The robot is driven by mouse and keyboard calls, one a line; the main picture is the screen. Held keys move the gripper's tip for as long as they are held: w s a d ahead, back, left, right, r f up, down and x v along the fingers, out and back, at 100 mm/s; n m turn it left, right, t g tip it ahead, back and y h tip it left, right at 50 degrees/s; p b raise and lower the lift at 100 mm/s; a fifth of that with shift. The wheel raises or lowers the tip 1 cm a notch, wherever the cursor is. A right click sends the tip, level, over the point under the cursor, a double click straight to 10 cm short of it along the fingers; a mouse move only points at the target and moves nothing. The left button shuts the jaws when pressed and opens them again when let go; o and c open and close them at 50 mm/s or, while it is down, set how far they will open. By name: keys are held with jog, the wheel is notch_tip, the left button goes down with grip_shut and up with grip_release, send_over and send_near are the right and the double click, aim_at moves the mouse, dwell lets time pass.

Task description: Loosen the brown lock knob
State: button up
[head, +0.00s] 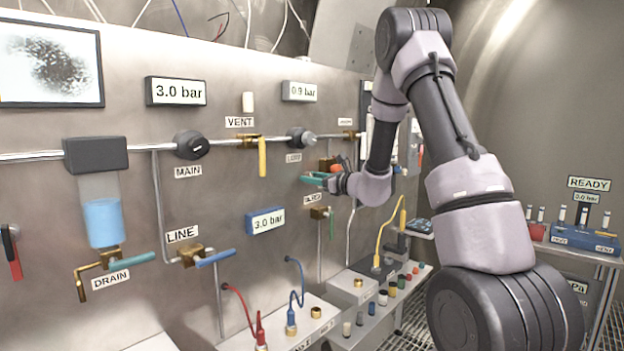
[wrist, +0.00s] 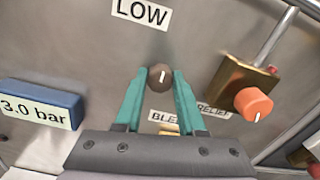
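The brown lock knob (wrist: 159,77) is small and round with a white mark on its face. In the wrist view it sits on the steel panel, below the LOW label and above the BLEED label. My gripper (wrist: 160,74) has one teal finger on each side of the knob, with no clear gap at the tips, and appears shut on it. In the head view my gripper (head: 311,179) is at the panel, and the brown knob cannot be made out there.
An orange knob (wrist: 253,104) on a brass valve is close to the right finger in the wrist view. A blue-framed 3.0 bar display (wrist: 40,104) is to the left. In the head view, a yellow-handled valve (head: 262,156) and pipes are left of my gripper. A bench with several fittings is below.

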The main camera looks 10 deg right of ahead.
grip_shut()
jog(key=shift+m, duration=0.3)
jog(key=shift+d+f+m, duration=0.1)
jog(key=shift+m, duration=8.5)
jog(key=o, duration=1)
grip_release()
jog(key=shift+o, duration=0.2)
